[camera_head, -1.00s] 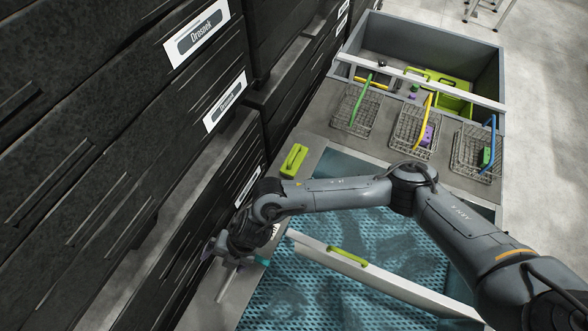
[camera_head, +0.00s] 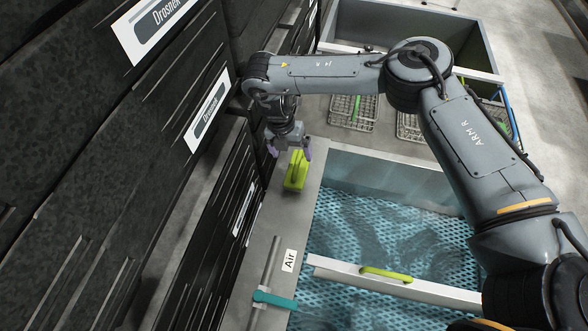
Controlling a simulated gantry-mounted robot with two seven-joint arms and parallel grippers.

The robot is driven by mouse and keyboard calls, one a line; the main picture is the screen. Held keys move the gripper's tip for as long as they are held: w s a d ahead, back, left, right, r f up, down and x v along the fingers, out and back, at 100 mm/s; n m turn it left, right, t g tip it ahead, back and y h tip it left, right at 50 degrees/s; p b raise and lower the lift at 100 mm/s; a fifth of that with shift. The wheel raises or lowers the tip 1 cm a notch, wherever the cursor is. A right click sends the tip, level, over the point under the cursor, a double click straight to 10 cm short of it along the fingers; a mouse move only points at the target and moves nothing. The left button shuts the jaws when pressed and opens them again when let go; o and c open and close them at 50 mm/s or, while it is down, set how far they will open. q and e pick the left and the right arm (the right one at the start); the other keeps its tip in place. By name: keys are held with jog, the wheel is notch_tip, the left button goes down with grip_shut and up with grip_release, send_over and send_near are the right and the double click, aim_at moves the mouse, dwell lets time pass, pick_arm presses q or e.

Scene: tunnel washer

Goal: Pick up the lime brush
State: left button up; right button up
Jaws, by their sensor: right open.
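The lime brush (camera_head: 295,174) lies on the grey ledge beside the black cabinets, at the far left corner of the blue basin. My right gripper (camera_head: 290,151) points down at the brush's far end. Its purple fingertips are apart, and the far end of the brush shows between them. I cannot tell whether they touch it or how far above the ledge they are. My left gripper is not in view.
Black cabinets line the left. The basin has a white divider (camera_head: 395,284) with a lime handle (camera_head: 386,273). A teal-handled valve (camera_head: 274,299) and an "Air" label (camera_head: 289,261) sit on the near ledge. Wire baskets (camera_head: 353,113) stand behind, partly hidden by my arm.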

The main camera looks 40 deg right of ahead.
aim_at(296, 167)
jog(key=shift+s+d+f+b, duration=0.1)
jog(key=shift+s+f+b, duration=0.15)
jog(key=shift+f, duration=1)
jog(key=shift+s+d+f+b, duration=0.1)
jog(key=shift+s+f, duration=0.15)
jog(key=shift+f, duration=1.05)
jog(key=shift+s+d+f+b, duration=0.1)
jog(key=shift+s+f+b, duration=0.15)
jog(key=shift+f, duration=1)
jog(key=c, duration=1.2)
